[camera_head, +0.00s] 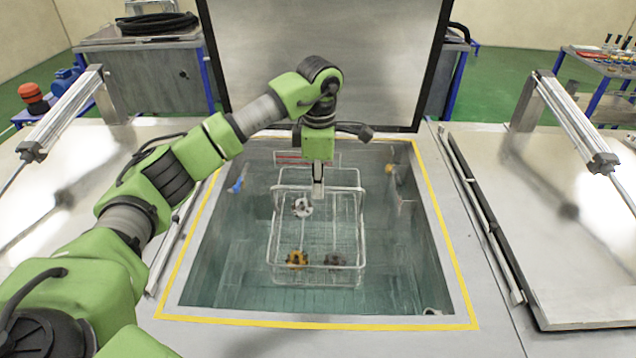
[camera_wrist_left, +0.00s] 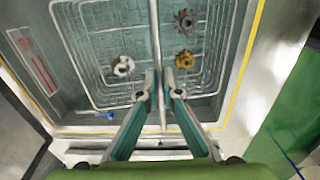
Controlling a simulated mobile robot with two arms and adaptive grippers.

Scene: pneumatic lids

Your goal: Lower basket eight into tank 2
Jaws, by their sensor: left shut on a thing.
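The wire basket (camera_head: 318,265) hangs inside the open tank (camera_head: 420,230), which has a yellow border and greenish liquid. My left gripper (camera_head: 318,195) is above the basket, shut on its handle bar. In the left wrist view, the fingers of my left gripper (camera_wrist_left: 160,88) close around the thin handle (camera_wrist_left: 155,40). Inside the basket are a silvery part (camera_head: 302,207), a yellow-brown gear (camera_head: 297,259) and a dark gear (camera_head: 334,260). I cannot read a number on the basket or tank. My right gripper is not in view.
The tank's lid (camera_head: 325,60) stands raised behind the opening. Closed lids flank it, the right one (camera_head: 560,220) and a left one (camera_head: 60,190), with pneumatic cylinders above. A label plate (camera_head: 305,157) is on the tank's back wall. A blue item (camera_head: 237,185) is at the left wall.

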